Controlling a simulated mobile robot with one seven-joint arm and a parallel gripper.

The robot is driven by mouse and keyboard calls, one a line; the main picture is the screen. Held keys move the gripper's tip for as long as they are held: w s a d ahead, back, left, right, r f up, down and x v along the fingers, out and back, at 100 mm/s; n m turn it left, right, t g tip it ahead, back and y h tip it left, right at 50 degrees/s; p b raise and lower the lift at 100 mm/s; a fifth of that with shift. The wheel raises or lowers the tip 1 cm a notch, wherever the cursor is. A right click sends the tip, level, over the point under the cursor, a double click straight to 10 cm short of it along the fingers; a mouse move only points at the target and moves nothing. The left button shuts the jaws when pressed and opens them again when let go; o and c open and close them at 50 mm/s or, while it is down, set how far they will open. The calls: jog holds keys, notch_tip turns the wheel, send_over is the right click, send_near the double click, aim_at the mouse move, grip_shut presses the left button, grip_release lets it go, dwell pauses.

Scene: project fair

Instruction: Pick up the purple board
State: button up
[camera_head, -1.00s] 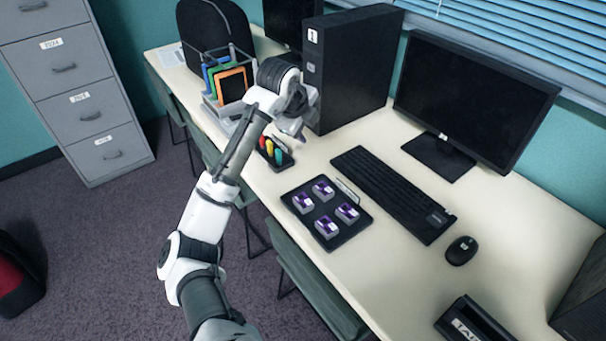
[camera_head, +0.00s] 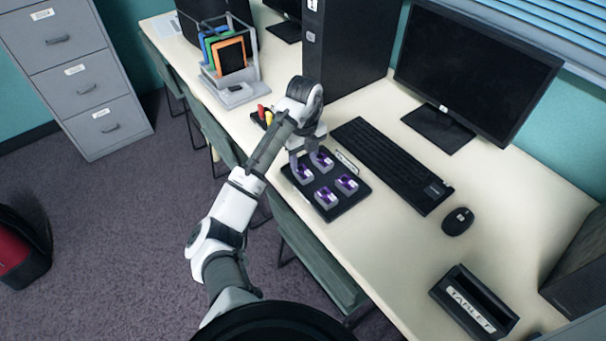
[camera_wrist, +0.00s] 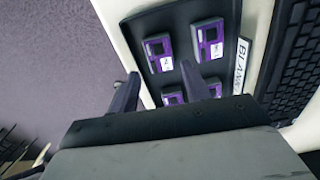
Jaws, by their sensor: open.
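Several purple boards in grey holders sit on a black tray (camera_head: 330,212) on the desk. In the head view the near-left board (camera_head: 325,196) and the near-right board (camera_head: 347,184) show clearly. The far-left board (camera_head: 304,174) and far-right board (camera_head: 322,160) are close to my gripper (camera_head: 307,165). My gripper is open and empty above the far side of the tray. In the wrist view its fingers (camera_wrist: 162,92) reach over the tray, with two boards (camera_wrist: 158,54) (camera_wrist: 209,41) beyond them and two partly hidden near the fingers.
A label plate reading "BLANK" (camera_wrist: 242,62) stands along the tray's right edge. A keyboard (camera_head: 392,165), mouse (camera_head: 458,221) and monitor (camera_head: 476,85) are to the right. A black computer tower (camera_head: 345,50) stands behind my gripper.

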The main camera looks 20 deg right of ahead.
aim_at(303, 171)
jog(key=shift+w+f+p, duration=0.15)
jog(key=shift+f+p, duration=0.45)
jog(key=shift+f, duration=2)
jog(key=c, duration=0.8)
